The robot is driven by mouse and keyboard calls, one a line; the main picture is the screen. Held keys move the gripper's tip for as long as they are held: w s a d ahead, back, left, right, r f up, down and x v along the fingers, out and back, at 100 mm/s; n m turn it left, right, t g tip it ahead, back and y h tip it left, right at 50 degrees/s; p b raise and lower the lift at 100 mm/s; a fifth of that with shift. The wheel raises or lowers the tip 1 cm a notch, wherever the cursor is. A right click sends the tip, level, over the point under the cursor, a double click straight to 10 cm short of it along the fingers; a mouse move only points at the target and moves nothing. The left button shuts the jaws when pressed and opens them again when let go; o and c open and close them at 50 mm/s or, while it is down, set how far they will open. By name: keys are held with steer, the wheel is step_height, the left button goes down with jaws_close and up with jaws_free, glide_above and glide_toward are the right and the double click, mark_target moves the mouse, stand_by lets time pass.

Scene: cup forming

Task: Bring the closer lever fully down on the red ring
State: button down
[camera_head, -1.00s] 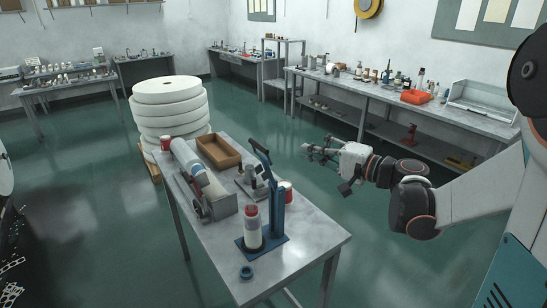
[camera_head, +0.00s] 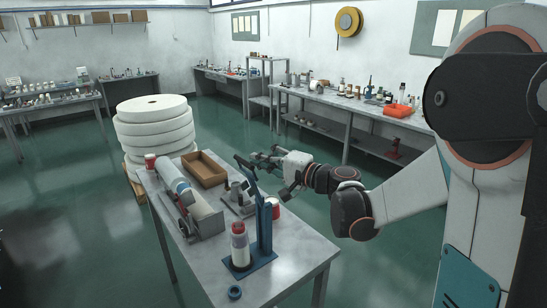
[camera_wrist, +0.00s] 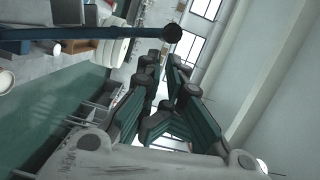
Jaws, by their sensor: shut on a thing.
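The blue closer stands on the near part of the table, with an upright post (camera_head: 264,228). Its lever (camera_head: 246,166) is raised and slants up to the left from the post top. A pale bottle with a red ring (camera_head: 238,228) around its top stands upright on the closer's base, below the lever. My gripper (camera_head: 264,160) is just behind and right of the lever in the head view. In the wrist view, my gripper's fingers (camera_wrist: 167,68) are close together, and the lever's dark knob (camera_wrist: 172,33) shows beyond their tips. What they grip cannot be made out.
The table (camera_head: 295,265) also bears a brown tray (camera_head: 204,170), a grey device with a pale roll (camera_head: 172,176), a red-and-white can (camera_head: 150,161) and a small blue ring (camera_head: 235,292). A stack of white discs stands behind. The near right tabletop is clear.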

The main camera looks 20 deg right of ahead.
mark_target(253, 176)
steer(key=shift+a+f, duration=0.1)
steer(key=shift+a, duration=0.1)
steer(key=shift+a, duration=0.1)
steer(key=shift+s+a+f+n, duration=0.15)
steer(key=shift+s+a+n, duration=0.2)
steer(key=shift+a, duration=0.35)
steer(key=shift+s+a+f+n, duration=0.1)
steer(key=shift+a+n, duration=0.35)
steer(key=shift+a, duration=0.2)
steer(key=s+a+f+n+h+b, duration=0.3)
steer(key=a+f+n+b, duration=0.5)
steer(key=a+f, duration=0.4)
steer(key=shift+s+f+n+g, duration=0.4)
steer(key=shift+s+f+n, duration=0.1)
steer(key=shift+s+n, duration=0.1)
steer(key=shift+a, duration=0.1)
steer(key=shift+r, duration=0.1)
